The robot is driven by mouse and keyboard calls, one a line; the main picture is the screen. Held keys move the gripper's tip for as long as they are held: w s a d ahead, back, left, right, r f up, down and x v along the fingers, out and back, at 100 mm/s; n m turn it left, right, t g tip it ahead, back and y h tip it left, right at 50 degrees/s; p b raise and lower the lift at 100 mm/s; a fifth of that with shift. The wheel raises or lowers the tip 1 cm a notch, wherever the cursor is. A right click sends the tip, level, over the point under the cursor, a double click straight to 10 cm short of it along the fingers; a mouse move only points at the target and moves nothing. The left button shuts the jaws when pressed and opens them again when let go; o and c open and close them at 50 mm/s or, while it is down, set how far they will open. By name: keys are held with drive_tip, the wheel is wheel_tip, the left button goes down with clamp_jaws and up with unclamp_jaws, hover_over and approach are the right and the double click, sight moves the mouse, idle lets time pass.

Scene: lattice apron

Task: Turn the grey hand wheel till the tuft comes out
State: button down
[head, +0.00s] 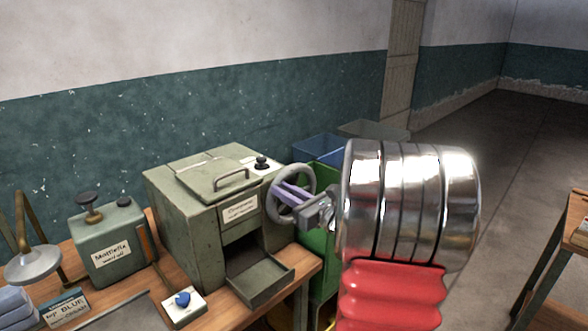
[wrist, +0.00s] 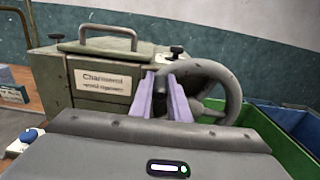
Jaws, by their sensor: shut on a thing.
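The grey hand wheel (head: 297,168) is on the right side of a grey-green metal machine (head: 190,215). My gripper (head: 282,194) has its lavender fingers shut on the wheel's left part. In the wrist view the fingers (wrist: 166,84) meet the near left part of the wheel (wrist: 237,95), and its hub and right rim show clear of them. The machine's lid with a bar handle is closed. A tray (head: 268,283) sticks out at the bottom front, and its visible floor looks bare. I see no tuft.
A blue button on a white box (head: 183,304) sits left of the tray. A labelled green can (head: 108,245) and a lamp (head: 33,264) stand farther left. Green and blue bins (head: 318,148) stand behind the wheel. Open floor lies to the right.

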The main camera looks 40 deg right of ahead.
drive_tip(key=shift+d+f, duration=0.1)
drive_tip(key=shift+d, duration=0.05)
drive_tip(key=shift+d+r, duration=0.5)
drive_tip(key=shift+d, duration=0.2)
drive_tip(key=shift+d+r, duration=0.5)
drive_tip(key=shift+d, duration=0.2)
drive_tip(key=c, duration=1.7)
unclamp_jaws()
drive_tip(key=shift+a+r, duration=0.1)
approach(284, 177)
drive_tip(key=shift+s+r, duration=0.1)
drive_tip(key=shift+s, duration=0.65)
